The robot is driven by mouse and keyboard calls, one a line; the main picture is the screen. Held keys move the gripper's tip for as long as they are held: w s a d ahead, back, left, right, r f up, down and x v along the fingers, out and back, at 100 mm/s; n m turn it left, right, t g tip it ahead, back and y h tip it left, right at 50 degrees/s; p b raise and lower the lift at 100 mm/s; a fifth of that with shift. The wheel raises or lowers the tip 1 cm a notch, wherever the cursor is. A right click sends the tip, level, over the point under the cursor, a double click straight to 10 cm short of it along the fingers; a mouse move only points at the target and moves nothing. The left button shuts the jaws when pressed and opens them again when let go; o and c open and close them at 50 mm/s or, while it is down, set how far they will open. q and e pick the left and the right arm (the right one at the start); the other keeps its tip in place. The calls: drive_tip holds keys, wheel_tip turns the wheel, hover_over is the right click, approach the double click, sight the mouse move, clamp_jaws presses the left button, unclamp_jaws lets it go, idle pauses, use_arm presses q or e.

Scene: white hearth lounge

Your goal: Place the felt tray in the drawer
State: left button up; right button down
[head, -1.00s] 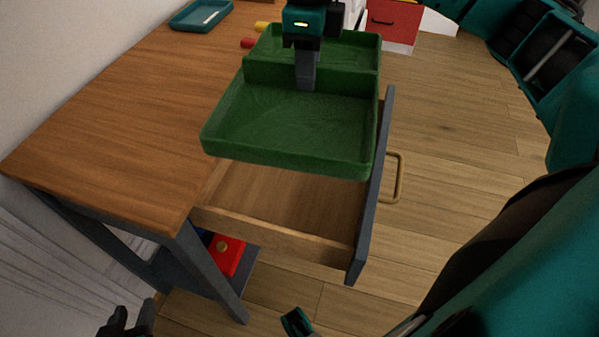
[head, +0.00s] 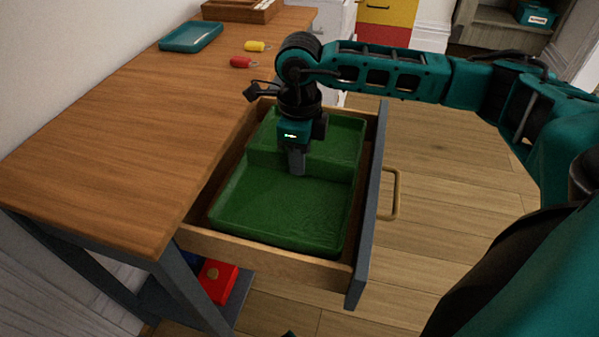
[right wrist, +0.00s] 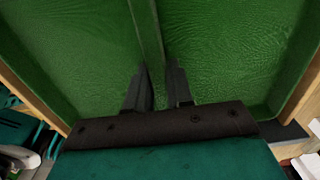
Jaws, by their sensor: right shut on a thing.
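The green felt tray (head: 285,215) sits inside the open drawer (head: 270,258), within its wooden walls, and looks about level. Whether it rests on the drawer floor I cannot tell. My right gripper (head: 297,172) points down over the tray and is shut on its divider. In the right wrist view the two fingers (right wrist: 158,90) stand on either side of the divider (right wrist: 146,35). The drawer's grey front (head: 367,215) with its brass handle (head: 392,195) faces right. My left gripper is not in view; only a small dark piece shows at the bottom edge.
The wooden tabletop (head: 110,120) is left of the drawer. On it are a teal tray (head: 191,36), a red tag (head: 241,62), a yellow tag (head: 256,46) and a wooden box (head: 240,10). A red box (head: 217,282) lies on the shelf below. Floor right of the drawer is clear.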

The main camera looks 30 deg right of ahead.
wheel_tip(320, 180, down, 3)
drive_tip(key=shift+f+b, duration=0.2)
drive_tip(key=shift+b, duration=0.1)
drive_tip(key=shift+f, duration=0.55)
drive_tip(key=c, duration=1)
unclamp_jaws()
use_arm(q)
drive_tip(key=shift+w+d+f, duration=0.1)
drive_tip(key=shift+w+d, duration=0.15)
use_arm(e)
drive_tip(key=shift+r, duration=0.1)
